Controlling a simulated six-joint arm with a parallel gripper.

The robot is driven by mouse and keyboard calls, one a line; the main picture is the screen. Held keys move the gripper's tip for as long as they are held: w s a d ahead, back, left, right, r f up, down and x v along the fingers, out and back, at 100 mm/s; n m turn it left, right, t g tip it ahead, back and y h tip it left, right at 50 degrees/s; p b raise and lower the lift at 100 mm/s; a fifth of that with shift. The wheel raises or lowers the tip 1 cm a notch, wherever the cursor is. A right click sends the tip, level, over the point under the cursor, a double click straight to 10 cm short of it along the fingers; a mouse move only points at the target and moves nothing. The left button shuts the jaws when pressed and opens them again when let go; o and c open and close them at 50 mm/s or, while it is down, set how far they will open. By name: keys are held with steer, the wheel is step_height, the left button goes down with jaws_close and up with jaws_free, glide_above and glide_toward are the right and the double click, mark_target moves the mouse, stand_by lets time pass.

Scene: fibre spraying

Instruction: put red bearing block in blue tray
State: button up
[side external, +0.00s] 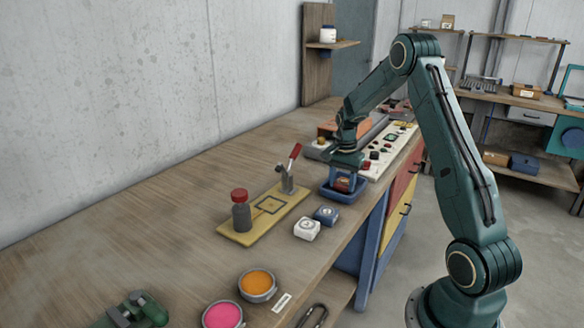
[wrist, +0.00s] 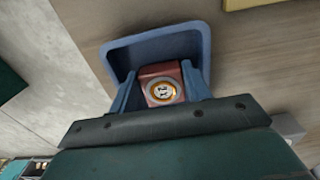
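The red bearing block (wrist: 161,83) has a round face with a pale centre and sits between the two blue-grey fingers of my gripper (wrist: 160,90). The fingers appear to press on its two sides. The blue tray (wrist: 118,50) lies directly below, and its rim surrounds the block in the wrist view. In the side view my gripper (side external: 345,172) points down over the blue tray (side external: 343,197), with the red block (side external: 343,184) low inside the tray's outline. Whether the block touches the tray floor is hidden.
A control panel (side external: 382,152) is behind.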

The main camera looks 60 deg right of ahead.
mark_target(342, 184)
steer(key=o, duration=0.4)
steer(key=shift+c, duration=0.2)
steer(key=shift+r, duration=0.15)
step_height(342, 184, up, 12)
stand_by(0.4)
stand_by(0.5)
